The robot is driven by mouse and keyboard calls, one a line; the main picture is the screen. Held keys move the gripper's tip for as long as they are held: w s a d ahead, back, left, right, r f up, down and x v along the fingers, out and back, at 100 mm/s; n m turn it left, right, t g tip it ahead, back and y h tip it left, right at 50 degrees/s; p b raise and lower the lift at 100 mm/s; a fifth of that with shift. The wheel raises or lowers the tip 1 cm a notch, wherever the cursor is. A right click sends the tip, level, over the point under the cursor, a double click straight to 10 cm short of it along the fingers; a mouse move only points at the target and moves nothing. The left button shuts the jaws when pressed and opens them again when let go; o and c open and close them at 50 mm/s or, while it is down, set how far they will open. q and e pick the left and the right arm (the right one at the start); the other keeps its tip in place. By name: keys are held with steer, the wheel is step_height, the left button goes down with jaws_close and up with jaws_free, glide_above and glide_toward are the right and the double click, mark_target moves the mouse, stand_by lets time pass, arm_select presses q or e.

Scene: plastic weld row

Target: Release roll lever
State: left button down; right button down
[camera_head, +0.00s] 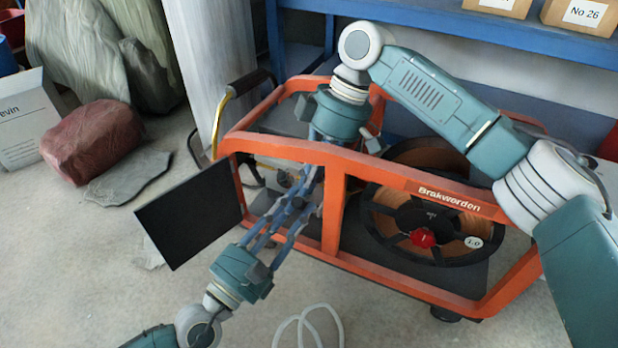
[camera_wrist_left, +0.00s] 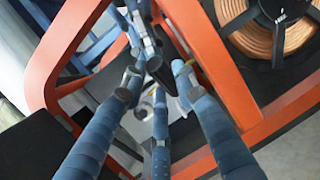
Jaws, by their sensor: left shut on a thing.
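An orange-framed machine (camera_head: 335,225) marked Brakworden stands on the floor. My left gripper (camera_head: 300,198) reaches up from the lower left into the left opening of the frame. Its blue fingers are closed in around a small part, which I take to be the roll lever; the fingers mostly hide it. In the left wrist view, my left gripper (camera_wrist_left: 155,82) has its fingertips drawn together near a small dark piece at the centre. My right gripper (camera_head: 314,172) comes down from above, behind the top bar, with its fingers close to the left fingertips. Its opening is hidden.
A black panel (camera_head: 190,213) juts out left of the frame. A copper wire spool (camera_head: 395,240) with a red knob (camera_head: 422,238) fills the right bay. A white hose (camera_head: 308,325) lies in front.

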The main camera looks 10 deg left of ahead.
arm_select(q)
steer(key=shift+r, duration=0.1)
stand_by(0.3)
steer(key=c, duration=1.6)
jaws_free()
steer(key=shift+w, duration=0.1)
